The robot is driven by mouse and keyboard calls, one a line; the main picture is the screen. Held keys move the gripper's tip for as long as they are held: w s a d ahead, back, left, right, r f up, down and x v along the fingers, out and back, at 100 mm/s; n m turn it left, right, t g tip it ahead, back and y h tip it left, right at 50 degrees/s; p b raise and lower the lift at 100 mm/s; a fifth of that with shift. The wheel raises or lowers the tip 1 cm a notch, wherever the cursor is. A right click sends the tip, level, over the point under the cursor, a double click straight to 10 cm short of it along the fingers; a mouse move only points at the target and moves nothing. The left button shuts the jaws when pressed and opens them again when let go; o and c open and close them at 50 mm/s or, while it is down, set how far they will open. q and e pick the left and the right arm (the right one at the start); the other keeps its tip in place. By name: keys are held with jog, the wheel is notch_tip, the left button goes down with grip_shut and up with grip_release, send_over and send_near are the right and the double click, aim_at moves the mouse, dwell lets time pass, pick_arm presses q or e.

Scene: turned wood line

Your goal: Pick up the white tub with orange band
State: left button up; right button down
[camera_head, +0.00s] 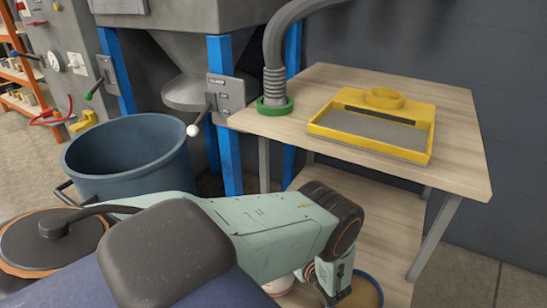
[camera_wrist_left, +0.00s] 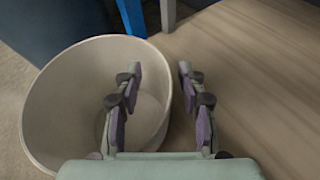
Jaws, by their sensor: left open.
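The white tub (camera_wrist_left: 48,118) stands on a wood surface in the left wrist view, open at the top, with its pale inside showing. I cannot see its orange band there. In the head view a small white piece (camera_head: 279,285), likely the same tub, shows below my arm, mostly hidden by it. My left gripper (camera_wrist_left: 160,76) is open and empty. In the picture its left finger overlaps the tub's opening and its right finger lies just outside the rim, with the tub's right wall between them. I cannot tell whether they touch. My right gripper is not in view.
A wooden table (camera_head: 464,172) bears a yellow-framed tray (camera_head: 372,148), above a lower wooden shelf (camera_head: 393,218). Another round container with a dark rim (camera_head: 367,292) is partly hidden beside my wrist. A large blue bin (camera_head: 128,158) and blue machine posts (camera_head: 224,120) stand to the left.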

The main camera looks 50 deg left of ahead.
pick_arm(q)
jog(key=shift+c, duration=0.4)
grip_shut()
jog(key=shift+a, duration=0.1)
